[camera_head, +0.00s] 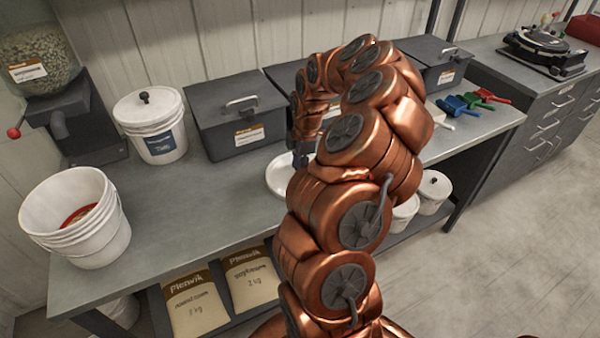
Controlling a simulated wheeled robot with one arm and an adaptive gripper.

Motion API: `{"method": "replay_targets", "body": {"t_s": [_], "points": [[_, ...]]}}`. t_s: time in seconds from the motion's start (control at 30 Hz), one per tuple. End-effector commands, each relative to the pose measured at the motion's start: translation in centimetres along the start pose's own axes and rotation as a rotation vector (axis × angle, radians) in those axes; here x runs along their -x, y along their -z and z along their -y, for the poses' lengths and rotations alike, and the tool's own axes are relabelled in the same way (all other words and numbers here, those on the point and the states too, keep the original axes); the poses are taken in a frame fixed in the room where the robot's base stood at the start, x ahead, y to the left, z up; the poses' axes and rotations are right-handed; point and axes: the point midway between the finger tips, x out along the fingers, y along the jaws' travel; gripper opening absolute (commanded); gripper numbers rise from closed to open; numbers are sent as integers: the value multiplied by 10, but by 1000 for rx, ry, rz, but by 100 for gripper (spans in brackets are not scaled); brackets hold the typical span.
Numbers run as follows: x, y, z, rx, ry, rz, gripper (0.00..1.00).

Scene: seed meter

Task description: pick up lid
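A white round disc (278,177), which looks like a loose lid, lies on the grey bench just left of my copper arm. The arm hides its right part. My gripper (300,158) points down over or beside the disc. Only a small dark part of it shows behind the arm, so I cannot tell whether its fingers are open or touch the disc. A white lid with a black knob (145,98) sits on a white bucket (158,137) at the back left. An open white bucket (98,243) stands at the front left with something red inside.
Dark metal boxes with handles (236,113) line the back of the bench (190,208). A seed hopper (38,62) stands at the left. Coloured scoops (468,101) lie at the right. The bench between the open bucket and the disc is clear.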

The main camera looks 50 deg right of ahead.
Motion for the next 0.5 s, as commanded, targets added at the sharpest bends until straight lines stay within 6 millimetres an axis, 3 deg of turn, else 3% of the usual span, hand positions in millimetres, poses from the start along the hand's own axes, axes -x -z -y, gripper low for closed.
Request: {"method": "replay_targets", "body": {"t_s": [0.07, 0.4, 0.5], "points": [[0, 0, 0, 0, 0, 0, 35], [0, 0, 0, 0, 1, 0, 0], [0, 0, 0, 1, 2, 0, 0]]}}
